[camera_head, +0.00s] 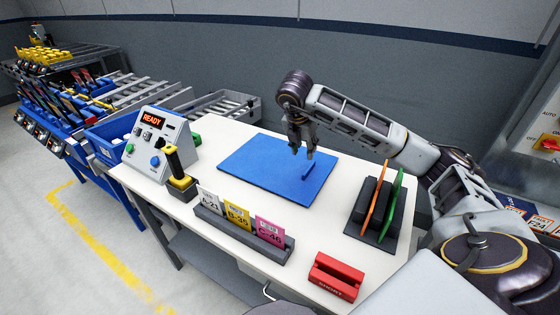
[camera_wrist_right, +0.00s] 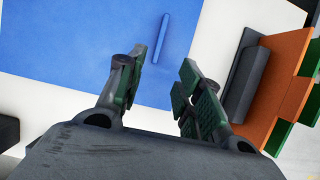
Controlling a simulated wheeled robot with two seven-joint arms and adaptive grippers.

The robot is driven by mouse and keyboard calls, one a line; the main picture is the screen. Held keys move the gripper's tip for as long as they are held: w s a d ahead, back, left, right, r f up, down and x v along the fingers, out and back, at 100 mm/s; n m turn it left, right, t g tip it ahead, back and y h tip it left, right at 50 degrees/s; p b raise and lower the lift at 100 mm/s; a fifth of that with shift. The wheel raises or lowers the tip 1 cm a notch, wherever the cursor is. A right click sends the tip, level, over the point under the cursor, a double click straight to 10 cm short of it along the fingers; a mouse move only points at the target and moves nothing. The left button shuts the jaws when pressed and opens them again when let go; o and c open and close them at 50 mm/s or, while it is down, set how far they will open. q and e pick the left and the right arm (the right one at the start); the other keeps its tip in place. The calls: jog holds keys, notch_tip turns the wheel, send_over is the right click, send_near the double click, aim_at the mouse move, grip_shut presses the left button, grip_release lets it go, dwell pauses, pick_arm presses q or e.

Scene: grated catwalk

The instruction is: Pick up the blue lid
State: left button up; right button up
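The blue lid (camera_head: 262,165) is a flat rectangular panel lying on the white table, with a narrow raised bar handle (camera_head: 308,170) near its right side. In the right wrist view the lid (camera_wrist_right: 70,40) fills the upper left, and its handle (camera_wrist_right: 161,37) stands just beyond the fingertips. My right gripper (camera_head: 304,152) points down above the lid, close to the handle. In the wrist view its two fingers (camera_wrist_right: 160,78) are apart with nothing between them. The exact height above the handle is hard to tell. My left gripper is not in view.
The white table (camera_head: 328,235) also holds a control box (camera_head: 152,138) reading READY, a yellow-handled joystick (camera_head: 178,168), a card rack (camera_head: 245,236), a red block (camera_head: 334,277), and a dark stand with orange and green plates (camera_head: 377,205) right of the lid.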

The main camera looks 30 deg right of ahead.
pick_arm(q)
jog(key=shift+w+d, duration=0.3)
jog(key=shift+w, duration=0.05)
pick_arm(e)
jog(key=shift+w+d, duration=0.3)
send_over(309, 168)
jog(key=s+a, duration=0.1)
jog(key=a, duration=0.1)
notch_tip(309, 168, down, 8)
jog(key=shift+a+r, duration=0.1)
jog(key=shift+a, duration=0.05)
jog(key=shift+w+d+f, duration=0.1)
jog(key=shift+d+f, duration=0.2)
jog(key=shift+f, duration=0.3)
jog(key=x, duration=0.3)
jog(key=shift+r, duration=0.1)
jog(key=shift+w+d+f+p, duration=0.2)
jog(key=shift+f+p, duration=0.1)
jog(key=shift+f, duration=0.1)
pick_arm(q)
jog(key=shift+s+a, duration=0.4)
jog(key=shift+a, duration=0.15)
